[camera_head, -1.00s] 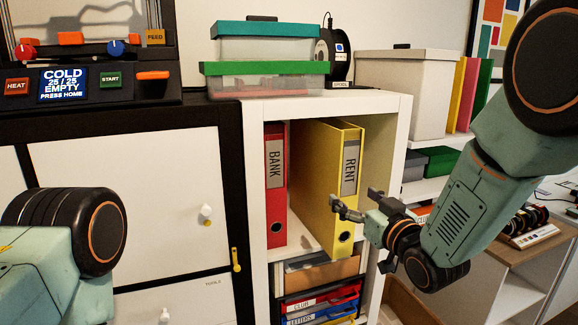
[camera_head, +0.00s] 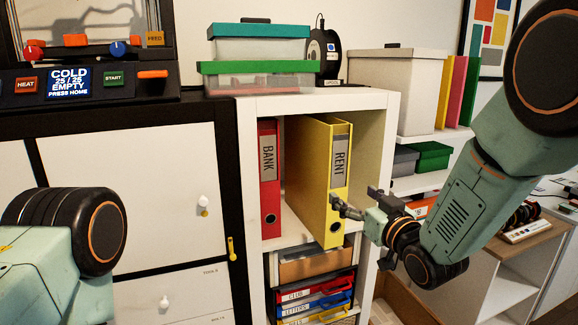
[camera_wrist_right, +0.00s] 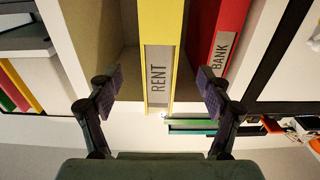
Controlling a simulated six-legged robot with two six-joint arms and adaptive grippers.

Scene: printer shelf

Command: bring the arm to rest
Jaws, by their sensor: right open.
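My right gripper (camera_head: 362,205) is in front of the white cube shelf, near the lower right of the yellow RENT binder (camera_head: 338,185). In the right wrist view its two fingers (camera_wrist_right: 160,88) are spread wide with nothing between them, and the RENT binder (camera_wrist_right: 160,40) stands beyond the gap. The binder is upright in the shelf, beside the red BANK binder (camera_head: 269,200). My left arm shows only as a link at the lower left; its gripper is out of the picture.
The white shelf (camera_head: 393,130) holds both binders, with letter trays (camera_head: 315,298) below. Clear boxes with green and teal lids (camera_head: 258,67) and a filament spool stand on top. The printer (camera_head: 85,85) sits on the black-framed cabinet at left. Another shelf and a side table are at right.

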